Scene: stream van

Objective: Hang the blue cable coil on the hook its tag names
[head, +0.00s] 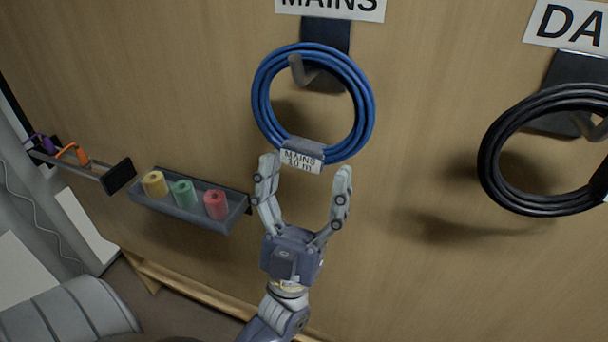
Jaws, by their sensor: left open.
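The blue cable coil (366,118) hangs on a grey hook (299,70) on the wooden wall, with the hook's tip inside the ring. A white tag (301,160) at the coil's bottom reads "MAINS 10 m". A sign (330,8) above this hook reads "MAINS"; its top is cut off. My left gripper (304,180) is just below the coil, open, with its fingers spread on either side of the tag and nothing held between them. Whether a fingertip touches the coil cannot be told. My right gripper is not in view.
A black cable coil (497,127) hangs on another hook at the right, under a sign (571,24) starting "DA". A small shelf tray (235,215) holds yellow, green and red rolls. A rack (75,168) with purple and orange items is farther left. The wall between the coils is clear.

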